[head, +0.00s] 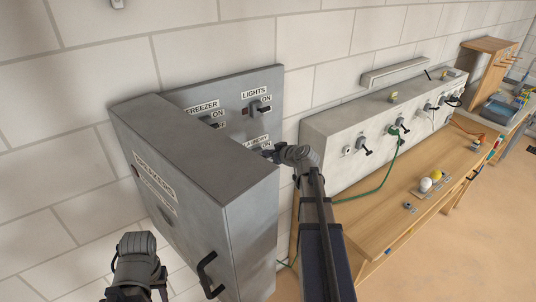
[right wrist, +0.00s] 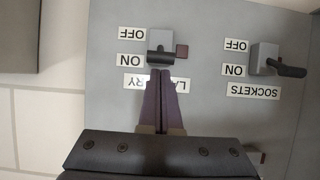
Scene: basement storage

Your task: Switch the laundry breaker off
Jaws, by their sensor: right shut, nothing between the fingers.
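The laundry breaker (right wrist: 160,40) is a grey block with a dark lever on the grey panel (right wrist: 110,95). The right wrist view shows it upside down, and its lever lies level with the ON label, away from OFF. The LAUNDRY label is partly hidden by my fingers. My right gripper (right wrist: 161,74) is shut and empty, its tips on the label side of the lever, at or very near it; contact cannot be told. In the head view my right wrist hides most of this breaker. My left arm's end (head: 137,262) is low at the left, its fingers not clear.
The cabinet's open door (head: 200,165), marked BREAKERS, stands out left of my right gripper. The sockets breaker (right wrist: 265,57) sits beside the laundry one; freezer (head: 211,122) and lights (head: 258,108) breakers are above. A workbench (head: 385,205) with a green hose (head: 385,172) is at the right.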

